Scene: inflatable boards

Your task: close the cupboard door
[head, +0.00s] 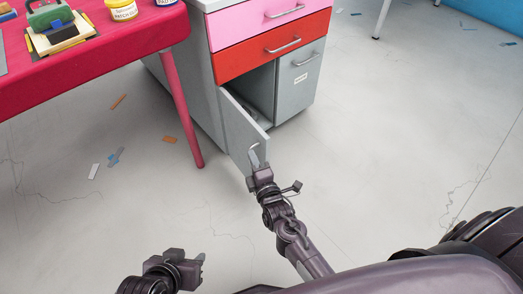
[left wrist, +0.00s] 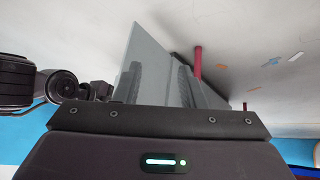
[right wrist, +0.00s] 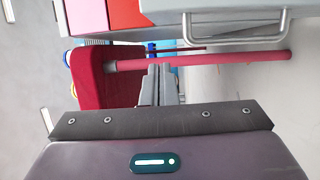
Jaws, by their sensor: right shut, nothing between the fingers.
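The grey cupboard door (head: 241,128) stands ajar at the lower left of the cabinet (head: 203,85), swung out from the dark opening (head: 262,90). Its curved handle (head: 254,147) is on the outer face, and a handle also shows large in the right wrist view (right wrist: 235,42). My right gripper (head: 254,157) is shut and empty, its fingertips at the door beside the handle; I cannot tell whether they touch. My left gripper (head: 198,259) is low at the front left, away from the door. Its fingers stand apart in the left wrist view (left wrist: 158,85), with a grey panel beyond them.
A red table (head: 120,60) with tools and jars stands left of the cabinet; its leg (head: 182,115) is near the door. The pink drawer (head: 262,20) and red drawer (head: 275,48) above are shut.

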